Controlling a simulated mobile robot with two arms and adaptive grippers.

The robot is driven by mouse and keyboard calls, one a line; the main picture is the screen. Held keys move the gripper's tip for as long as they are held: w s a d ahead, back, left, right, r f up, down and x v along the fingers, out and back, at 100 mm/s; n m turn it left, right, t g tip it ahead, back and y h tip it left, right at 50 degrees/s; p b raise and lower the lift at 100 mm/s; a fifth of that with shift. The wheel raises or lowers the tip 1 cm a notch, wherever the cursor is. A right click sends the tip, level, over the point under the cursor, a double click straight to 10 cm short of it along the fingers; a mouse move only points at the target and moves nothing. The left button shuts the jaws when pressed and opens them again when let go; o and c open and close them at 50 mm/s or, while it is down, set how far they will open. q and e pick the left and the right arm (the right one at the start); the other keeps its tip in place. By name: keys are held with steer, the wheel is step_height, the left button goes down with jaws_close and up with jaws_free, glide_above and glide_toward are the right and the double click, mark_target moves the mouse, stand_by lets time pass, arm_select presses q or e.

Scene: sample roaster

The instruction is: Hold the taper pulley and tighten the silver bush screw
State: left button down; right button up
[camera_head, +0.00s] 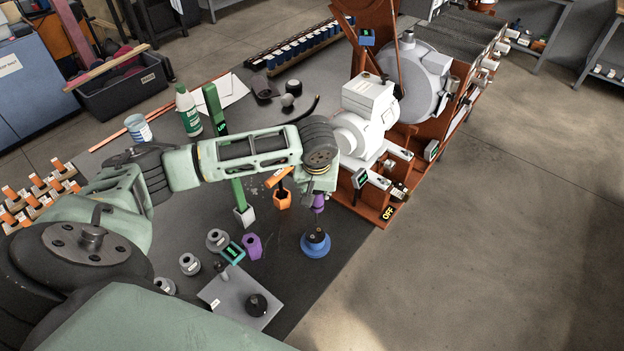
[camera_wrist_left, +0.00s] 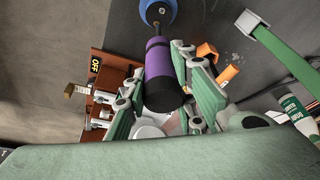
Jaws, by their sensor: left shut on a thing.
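My left gripper (camera_head: 318,188) is shut on the handle of a purple driver (camera_head: 318,204). In the left wrist view the purple and black handle (camera_wrist_left: 161,75) lies between the fingers of the left gripper (camera_wrist_left: 158,88). The driver's thin shaft points down at a blue round piece (camera_head: 316,247) with a black hub, also in the left wrist view (camera_wrist_left: 163,12). Whether the tip touches it I cannot tell. Grey ring-shaped parts (camera_head: 190,264) lie on the table's near left. I cannot single out the taper pulley or the silver bush screw. My right gripper is not in view.
A purple hexagonal holder (camera_head: 252,246) looks empty. An orange tool stands in its orange holder (camera_head: 282,201), and a green-handled tool (camera_head: 221,140) rises behind. A grey plate (camera_head: 226,301) lies at the near edge. The white and rust-red machine (camera_head: 368,108) stands to the right.

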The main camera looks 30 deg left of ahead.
arm_select(q)
steer(key=shift+a+f, duration=0.35)
steer(key=shift+a, duration=0.25)
steer(key=shift+s+a, duration=0.1)
steer(key=shift+s, duration=0.15)
steer(key=shift+p, duration=0.3)
steer(key=shift+r+p, duration=0.1)
steer(key=shift+p, duration=0.2)
steer(key=shift+f, duration=0.35)
step_height(320, 180, down, 4)
steer(key=shift+r+b, duration=0.25)
steer(key=shift+b, duration=0.4)
steer(key=shift+f, duration=0.4)
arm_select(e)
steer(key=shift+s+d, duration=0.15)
